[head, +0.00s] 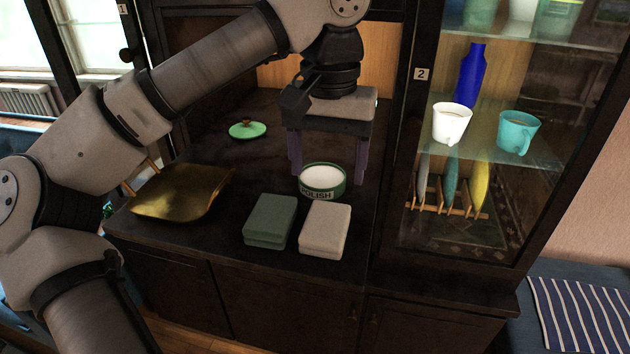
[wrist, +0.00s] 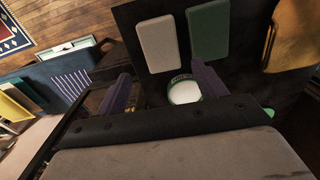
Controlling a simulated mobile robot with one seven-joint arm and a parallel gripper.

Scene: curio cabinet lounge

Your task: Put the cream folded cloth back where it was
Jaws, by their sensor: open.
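The cream folded cloth (head: 325,230) lies flat on the dark cabinet counter (head: 225,255), near its front edge. It also shows in the wrist view (wrist: 158,43). A green folded cloth (head: 270,222) lies just left of it in the head view. An open polish tin (head: 322,182) with white contents stands behind the two cloths. My gripper (head: 328,160) is open and empty, pointing down above and behind the tin. Its two purple fingers (wrist: 165,88) are spread wide, apart from both cloths. Nothing is between the fingertips that I can see being held.
A green lid (head: 248,130) lies further back. A gold tray (head: 180,194) sits at the counter's left. On the right, glass shelves hold a white mug (head: 452,123), a teal mug (head: 519,131), a blue bottle (head: 470,76) and a rack of plates (head: 450,208). A cabinet post stands between.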

